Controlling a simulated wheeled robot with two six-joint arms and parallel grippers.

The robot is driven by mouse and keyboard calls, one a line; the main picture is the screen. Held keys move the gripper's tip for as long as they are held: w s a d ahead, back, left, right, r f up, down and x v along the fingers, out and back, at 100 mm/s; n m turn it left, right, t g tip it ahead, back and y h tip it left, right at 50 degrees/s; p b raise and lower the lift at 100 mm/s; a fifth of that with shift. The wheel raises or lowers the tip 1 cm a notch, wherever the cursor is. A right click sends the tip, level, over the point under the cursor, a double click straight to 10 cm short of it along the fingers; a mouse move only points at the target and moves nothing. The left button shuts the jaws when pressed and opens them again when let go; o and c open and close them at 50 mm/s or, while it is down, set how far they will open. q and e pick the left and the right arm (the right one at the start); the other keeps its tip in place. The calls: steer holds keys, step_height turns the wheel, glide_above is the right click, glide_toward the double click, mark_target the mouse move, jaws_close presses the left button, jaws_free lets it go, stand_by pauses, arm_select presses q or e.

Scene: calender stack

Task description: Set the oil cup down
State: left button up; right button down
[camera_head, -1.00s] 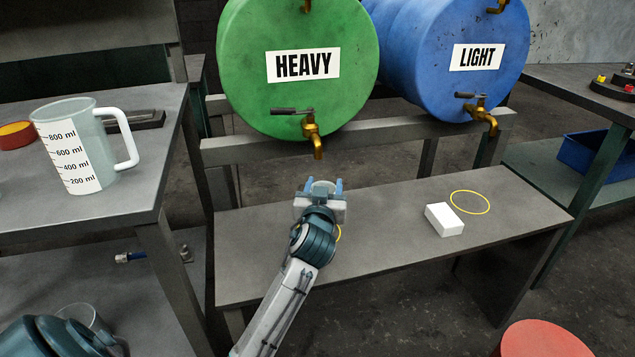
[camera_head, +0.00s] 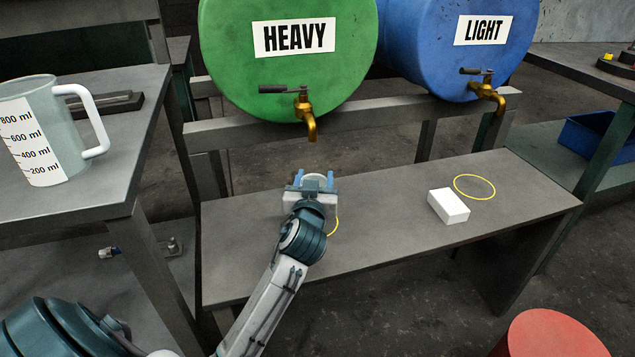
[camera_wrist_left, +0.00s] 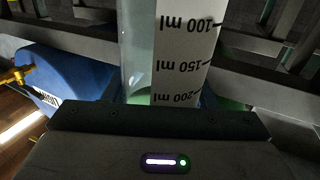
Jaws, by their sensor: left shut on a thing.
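The oil cup (camera_wrist_left: 135,50) is a clear cup with a white ml scale, upside down in the left wrist view. In the head view only its rim (camera_head: 314,177) shows between the fingers. My left gripper (camera_head: 315,184) is shut on it, in front of and below the brass tap (camera_head: 306,112) of the green HEAVY barrel (camera_head: 285,75). A yellow ring (camera_head: 335,227) on the bench (camera_head: 380,235) is partly hidden behind the gripper. I cannot tell whether the cup touches the bench. My right gripper is not in view.
A white block (camera_head: 448,206) lies beside a second, empty yellow ring (camera_head: 474,187), under the tap of the blue LIGHT barrel (camera_head: 450,50). A large measuring jug (camera_head: 40,130) stands on the left table. A red round top (camera_head: 550,338) is at the lower right. The bench's middle is clear.

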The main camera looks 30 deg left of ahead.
arm_select(q)
steer(key=shift+s+r, duration=0.1)
steer(key=shift+r, duration=0.05)
steer(key=shift+f, duration=0.25)
steer(key=o, duration=1.3)
steer(key=shift+r, duration=0.1)
